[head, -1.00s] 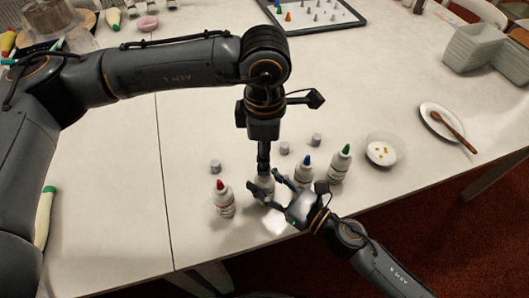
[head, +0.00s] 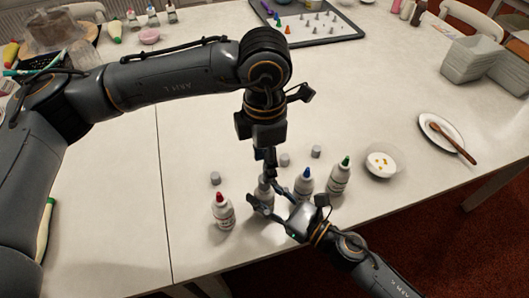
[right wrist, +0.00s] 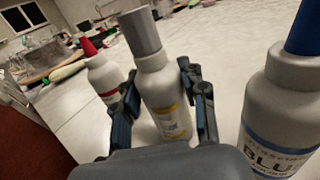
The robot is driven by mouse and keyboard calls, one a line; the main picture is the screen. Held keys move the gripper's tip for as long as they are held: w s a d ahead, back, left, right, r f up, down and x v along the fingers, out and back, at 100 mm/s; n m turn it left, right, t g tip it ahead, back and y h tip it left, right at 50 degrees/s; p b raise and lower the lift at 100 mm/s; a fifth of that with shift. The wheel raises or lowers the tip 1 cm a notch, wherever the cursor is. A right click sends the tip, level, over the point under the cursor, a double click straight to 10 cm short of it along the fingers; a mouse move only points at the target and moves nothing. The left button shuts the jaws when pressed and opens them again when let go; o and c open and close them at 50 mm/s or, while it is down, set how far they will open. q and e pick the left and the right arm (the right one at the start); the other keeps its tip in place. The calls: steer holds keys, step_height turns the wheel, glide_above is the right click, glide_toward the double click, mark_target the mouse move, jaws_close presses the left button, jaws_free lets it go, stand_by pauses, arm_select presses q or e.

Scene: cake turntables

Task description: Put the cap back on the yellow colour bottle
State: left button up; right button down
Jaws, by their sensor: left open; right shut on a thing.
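The yellow colour bottle is a white bottle with a yellow label, upright in the right wrist view (right wrist: 163,95). A grey cap (right wrist: 139,32) sits on its top, looking straight. My right gripper (right wrist: 165,115) is shut around the bottle's body, one finger on each side. In the head view this bottle (head: 262,189) is partly hidden by my grippers, and the right gripper (head: 273,200) reaches it from the lower right. My left gripper (head: 268,172) is open, pointing down just above the bottle's top. Its fingers do not show in the right wrist view.
A red-tipped bottle (head: 222,213) stands left of it; blue-tipped (head: 304,184) and green-tipped (head: 339,178) bottles stand right. Loose grey caps (head: 215,178) (head: 285,160) (head: 316,152) lie behind. A small bowl (head: 381,165) and a plate (head: 455,132) with a spoon are farther right.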

arm_select(q)
steer(key=shift+f, duration=3.2)
jaws_close()
steer(key=shift+o, duration=0.6)
jaws_free()
steer(key=shift+r, duration=0.1)
step_height(320, 180, up, 12)
